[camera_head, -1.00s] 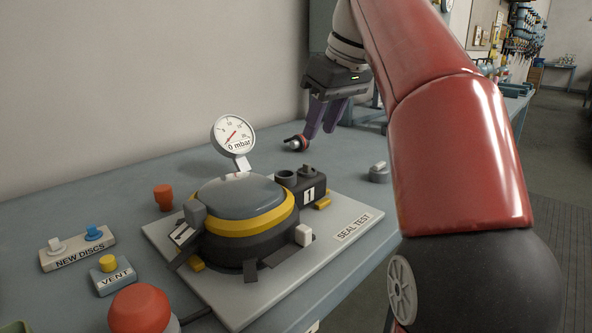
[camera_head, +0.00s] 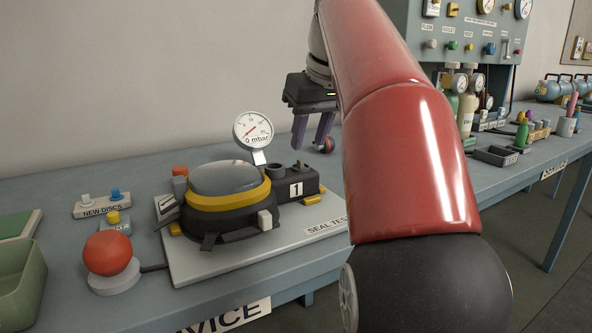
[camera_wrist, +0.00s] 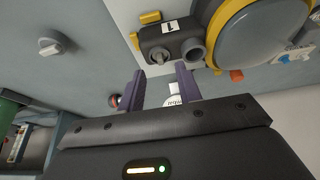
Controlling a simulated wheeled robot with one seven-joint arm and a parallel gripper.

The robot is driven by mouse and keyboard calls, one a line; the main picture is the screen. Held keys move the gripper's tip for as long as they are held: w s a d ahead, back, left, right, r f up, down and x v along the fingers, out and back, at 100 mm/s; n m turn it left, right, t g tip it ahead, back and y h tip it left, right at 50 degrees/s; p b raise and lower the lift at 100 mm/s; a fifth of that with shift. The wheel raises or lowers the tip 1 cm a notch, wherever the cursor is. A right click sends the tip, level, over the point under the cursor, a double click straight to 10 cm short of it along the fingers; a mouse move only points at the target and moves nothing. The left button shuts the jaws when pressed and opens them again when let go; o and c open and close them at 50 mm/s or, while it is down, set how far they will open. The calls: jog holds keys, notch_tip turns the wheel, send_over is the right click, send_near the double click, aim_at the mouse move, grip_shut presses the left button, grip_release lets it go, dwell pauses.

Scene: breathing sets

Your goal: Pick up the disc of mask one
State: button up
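Mask one is a grey dome (camera_head: 222,178) with a yellow ring, lying on the light seal test plate (camera_head: 200,270). A black block marked 1 (camera_head: 288,187) joins its right side. In the wrist view the block (camera_wrist: 160,52) shows a round open port (camera_wrist: 193,50) and a small grey knob (camera_wrist: 158,56). I cannot tell which part is the disc. My gripper (camera_head: 309,146) is open and empty, above and behind the block. In the wrist view its purple fingers (camera_wrist: 161,72) stand apart with nothing between their tips.
A pressure gauge (camera_head: 253,130) reading 0 mbar stands up behind the dome. The new discs stand (camera_head: 88,210), a red button (camera_head: 108,252) and a green bin (camera_head: 20,285) are at left. A small red and black object (camera_head: 327,144) lies behind the gripper. A grey knob (camera_wrist: 52,46) shows in the wrist view.

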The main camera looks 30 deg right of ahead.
aim_at(302, 161)
jog(key=x, duration=0.3)
jog(key=b+x, duration=0.1)
jog(key=x, duration=0.1)
jog(key=shift+w+f, duration=0.15)
jog(key=shift+w, duration=0.2)
grip_shut()
